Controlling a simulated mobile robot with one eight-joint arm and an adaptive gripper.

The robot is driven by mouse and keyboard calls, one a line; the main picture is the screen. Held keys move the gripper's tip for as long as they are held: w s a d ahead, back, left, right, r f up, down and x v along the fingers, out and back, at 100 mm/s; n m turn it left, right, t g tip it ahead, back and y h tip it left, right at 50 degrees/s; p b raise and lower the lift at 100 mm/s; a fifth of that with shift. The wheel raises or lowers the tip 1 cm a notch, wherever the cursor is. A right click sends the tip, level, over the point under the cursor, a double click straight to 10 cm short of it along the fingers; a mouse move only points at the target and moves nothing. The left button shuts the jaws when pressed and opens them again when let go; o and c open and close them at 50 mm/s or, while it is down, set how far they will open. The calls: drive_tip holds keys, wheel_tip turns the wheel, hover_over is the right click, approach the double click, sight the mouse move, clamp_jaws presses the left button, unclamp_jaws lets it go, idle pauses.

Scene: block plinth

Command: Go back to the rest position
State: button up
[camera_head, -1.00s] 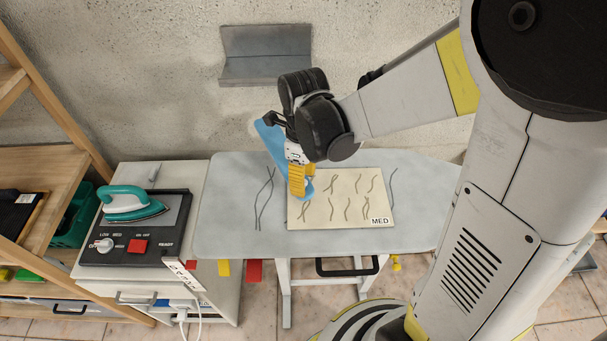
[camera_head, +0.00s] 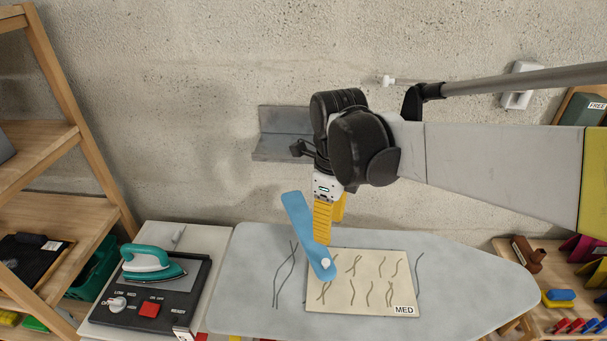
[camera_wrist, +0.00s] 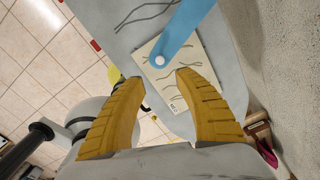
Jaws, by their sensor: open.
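My gripper (camera_head: 328,222) has yellow fingers pointing down over the ironing board (camera_head: 470,290). In the wrist view my gripper (camera_wrist: 160,78) has its two fingers apart, with nothing between them. A cream cloth panel (camera_head: 345,300) with dark wavy lines and a MED label lies on the board below it. A blue strip (camera_head: 302,222) with a white knob at its lower end shows just left of the fingers and overlaps the panel in the picture. In the wrist view the blue strip (camera_wrist: 182,30) lies beyond the fingertips; I cannot tell what supports it.
A teal iron (camera_head: 150,262) rests on a dark control base (camera_head: 170,305) on the white cabinet at left. A wooden shelf (camera_head: 95,165) stands far left. A grey wall ledge (camera_head: 280,150) is behind my gripper. Coloured blocks (camera_head: 560,297) sit on a wooden unit at right.

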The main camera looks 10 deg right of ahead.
drive_tip(key=s+d+f+n+t+b, duration=0.2)
drive_tip(key=s+f+n+t+b, duration=0.1)
drive_tip(key=n, duration=0.9)
drive_tip(key=s+d+f+n+t+b, duration=0.2)
drive_tip(key=s+f+n+t+b, duration=0.1)
drive_tip(key=n, duration=1)
drive_tip(key=shift+s+f+n+t+b, duration=0.25)
drive_tip(key=shift+s+t+b, duration=0.35)
drive_tip(key=shift+s+b, duration=0.4)
drive_tip(key=shift+d, duration=0.1)
